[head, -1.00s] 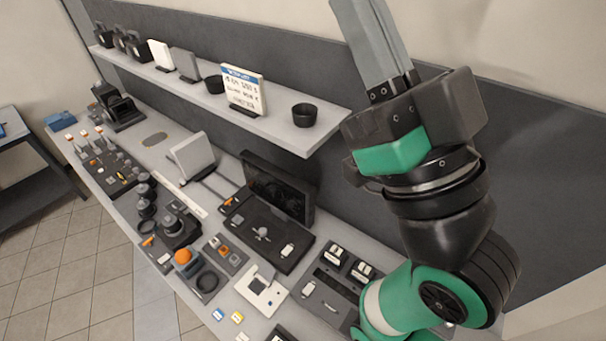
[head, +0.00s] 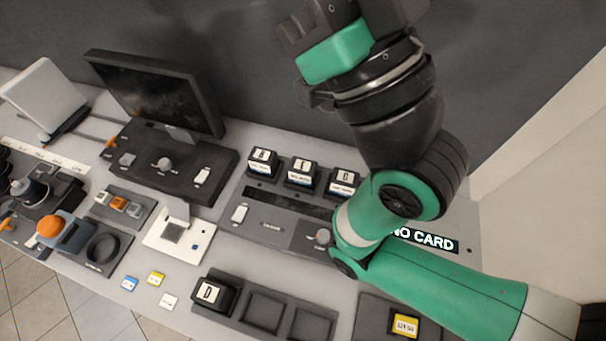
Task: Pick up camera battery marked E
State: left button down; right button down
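Three black camera batteries with white letter labels stand in a row at the back of the grey charger panel (head: 270,227). The left one (head: 262,160) seems marked H. The middle one (head: 301,172) looks like E or F; its letter is too small to be sure. The right one (head: 342,183) seems marked C. A fourth battery (head: 209,294), marked D, sits in the left slot of a dark tray. My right gripper (head: 335,45) is at the top edge, above and behind the row; its fingertips are out of frame. My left gripper is not in view.
The dark tray (head: 232,322) has two empty slots beside battery D. A monitor (head: 150,90) stands left of the batteries. A white card reader (head: 178,238) and small cards (head: 156,279) lie in front. A "NO CARD" display (head: 427,239) is partly behind my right arm.

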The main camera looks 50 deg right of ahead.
dwell(0.3)
grip_release()
dwell(0.4)
